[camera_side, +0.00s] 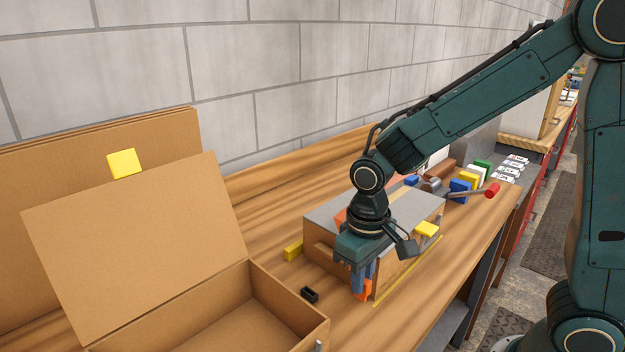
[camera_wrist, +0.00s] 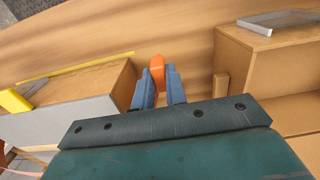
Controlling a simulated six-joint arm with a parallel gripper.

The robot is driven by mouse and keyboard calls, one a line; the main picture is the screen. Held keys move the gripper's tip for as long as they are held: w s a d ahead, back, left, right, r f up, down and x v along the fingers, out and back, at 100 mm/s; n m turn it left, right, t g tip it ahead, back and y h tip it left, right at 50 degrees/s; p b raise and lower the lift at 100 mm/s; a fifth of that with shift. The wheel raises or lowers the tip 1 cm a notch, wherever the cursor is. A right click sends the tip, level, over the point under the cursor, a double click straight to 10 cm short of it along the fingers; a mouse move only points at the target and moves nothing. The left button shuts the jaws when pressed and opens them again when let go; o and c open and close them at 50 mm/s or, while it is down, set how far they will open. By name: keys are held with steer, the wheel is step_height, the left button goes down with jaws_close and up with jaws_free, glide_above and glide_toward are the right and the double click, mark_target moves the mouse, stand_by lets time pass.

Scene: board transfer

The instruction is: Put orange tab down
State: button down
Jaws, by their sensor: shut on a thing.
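My gripper (camera_wrist: 158,93) points down at the front of the bench, with its blue fingers shut on an orange tab (camera_wrist: 157,68). In the side view the orange tab (camera_side: 362,290) shows at the lower end of the fingers, low over the wooden bench top. I cannot tell whether it touches the wood. My gripper (camera_side: 361,277) is beside the near end of a wooden box with a grey top (camera_side: 327,218). Part of the orange tab is hidden between the fingers.
An open cardboard box (camera_side: 285,308) stands at the left, with a small black block (camera_side: 310,294) beside it. Coloured blocks (camera_side: 460,186) and a red-ended hammer (camera_side: 491,190) lie farther back. Bare wood lies in front.

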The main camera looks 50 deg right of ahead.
mark_target(360, 298)
steer(key=shift+f, duration=3.1)
steer(key=shift+f, duration=0.1)
steer(key=c, duration=1.4)
jaws_free()
steer(key=shift+c, duration=0.2)
step_height(360, 298, up, 12)
steer(key=shift+r, duration=0.15)
steer(key=shift+r, duration=0.1)
